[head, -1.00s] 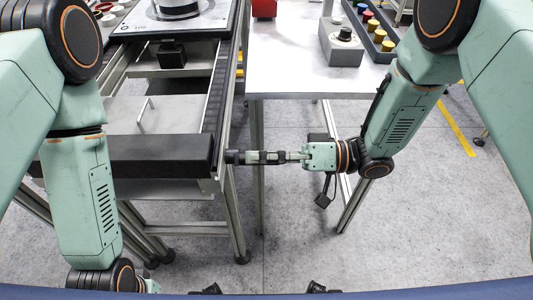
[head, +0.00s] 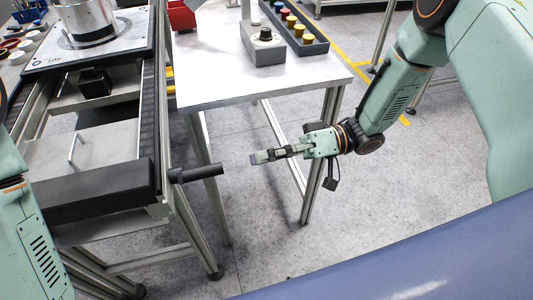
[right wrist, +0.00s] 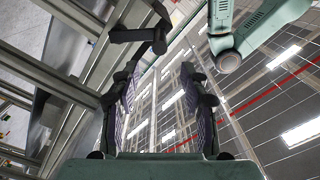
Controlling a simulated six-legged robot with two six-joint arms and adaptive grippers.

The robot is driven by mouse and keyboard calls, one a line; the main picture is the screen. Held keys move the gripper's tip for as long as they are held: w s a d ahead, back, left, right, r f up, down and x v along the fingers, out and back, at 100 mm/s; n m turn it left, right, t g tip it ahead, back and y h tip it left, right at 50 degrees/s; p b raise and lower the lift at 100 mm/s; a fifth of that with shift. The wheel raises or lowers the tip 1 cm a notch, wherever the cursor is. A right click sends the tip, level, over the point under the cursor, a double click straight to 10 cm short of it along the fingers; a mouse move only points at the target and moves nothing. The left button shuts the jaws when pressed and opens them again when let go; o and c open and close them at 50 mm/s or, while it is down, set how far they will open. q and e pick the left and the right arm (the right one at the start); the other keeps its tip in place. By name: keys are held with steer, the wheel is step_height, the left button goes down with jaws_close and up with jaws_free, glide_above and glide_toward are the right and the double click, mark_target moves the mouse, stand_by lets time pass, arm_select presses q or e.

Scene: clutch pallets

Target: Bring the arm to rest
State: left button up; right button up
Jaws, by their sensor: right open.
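My right gripper (head: 265,156) is in the middle of the head view, its arm coming in from the right. It is empty, with its fingers pointing left. In the right wrist view its two fingers (right wrist: 163,88) stand apart with nothing between them. The fingertips are apart from the handle, with a clear gap. The handle also appears at the upper left of the right wrist view (right wrist: 138,35). My left gripper is out of the picture.
A white table (head: 215,85) carries a grey control box (head: 262,45), a tray of coloured buttons (head: 296,28) and a red bin (head: 181,15). A conveyor frame (head: 150,110) with a plate and metal cylinder (head: 88,20) stands left. Open floor lies below my right gripper.

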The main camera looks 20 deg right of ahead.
stand_by(0.5)
steer(key=w+f+m+t+h, duration=0.2)
steer(key=w+f+t+h, duration=0.25)
steer(key=f+t, duration=0.2)
steer(key=s+d+f+m+h, duration=0.3)
steer(key=s+d+f+h, duration=0.1)
steer(key=f+h, duration=0.4)
steer(key=s+d+f+m+g+h, duration=0.1)
steer(key=s+d+f+g+h, duration=0.1)
steer(key=s, duration=1)
steer(key=s+d+f+m+g+h+b, duration=0.1)
steer(key=s+d+f+m+g+h, duration=0.1)
steer(key=s, duration=0.9)
steer(key=d+f+g+h, duration=0.1)
steer(key=d+f+g, duration=0.1)
steer(key=d+f, duration=0.1)
steer(key=shift+s, duration=0.4)
steer(key=shift+d+g+h, duration=0.1)
steer(key=shift+g+h, duration=0.15)
